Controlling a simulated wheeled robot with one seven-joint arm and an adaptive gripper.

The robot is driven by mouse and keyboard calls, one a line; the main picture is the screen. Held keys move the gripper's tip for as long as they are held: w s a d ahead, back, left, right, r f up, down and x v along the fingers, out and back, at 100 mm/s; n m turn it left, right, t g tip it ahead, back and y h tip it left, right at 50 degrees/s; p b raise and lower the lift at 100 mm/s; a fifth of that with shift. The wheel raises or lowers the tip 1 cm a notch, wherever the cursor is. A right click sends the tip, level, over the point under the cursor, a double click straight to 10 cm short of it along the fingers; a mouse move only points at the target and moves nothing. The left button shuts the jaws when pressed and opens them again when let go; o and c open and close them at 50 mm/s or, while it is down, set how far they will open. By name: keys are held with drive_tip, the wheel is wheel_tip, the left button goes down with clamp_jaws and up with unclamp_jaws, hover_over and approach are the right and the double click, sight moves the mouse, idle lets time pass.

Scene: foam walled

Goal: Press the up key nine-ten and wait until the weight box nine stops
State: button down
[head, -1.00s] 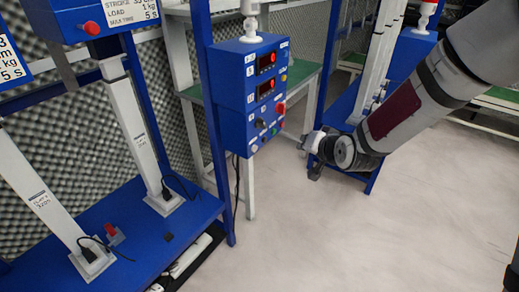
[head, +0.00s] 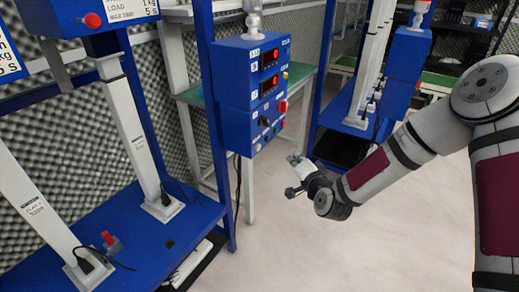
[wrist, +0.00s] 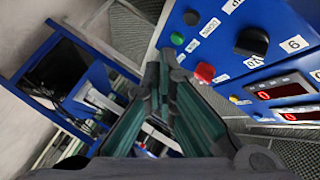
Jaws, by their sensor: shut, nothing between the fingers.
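A blue control box (head: 250,95) on a blue post carries two red-lit displays and several buttons and knobs. In the wrist view its panel (wrist: 225,50) is tilted, with a green button (wrist: 177,38), a red button (wrist: 204,77), a black knob (wrist: 252,41) and two red displays. The small labels are mostly too blurred to read, so I cannot tell which button is up key nine-ten. My gripper (wrist: 165,68) is shut and empty; its tips appear near the green and red buttons, contact unclear. In the head view my gripper (head: 293,175) is right of and below the box. I cannot identify weight box nine.
A blue test frame (head: 110,215) with white columns stands at the left, bearing a blue box (head: 95,15) with a red knob. Another blue frame (head: 345,135) stands behind my gripper. A green-topped table (head: 215,90) is behind the control box. Pale floor (head: 300,245) is open in front.

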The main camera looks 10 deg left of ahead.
sight(258, 148)
drive_tip(key=w+a+b, duration=0.1)
drive_tip(key=w+a, duration=0.2)
drive_tip(key=a, duration=0.5)
drive_tip(key=shift+a+b, duration=0.15)
drive_tip(key=shift+b, duration=0.15)
drive_tip(key=shift+a, duration=0.1)
idle(1.3)
drive_tip(key=shift+w+a, duration=0.2)
drive_tip(key=shift+a, duration=0.1)
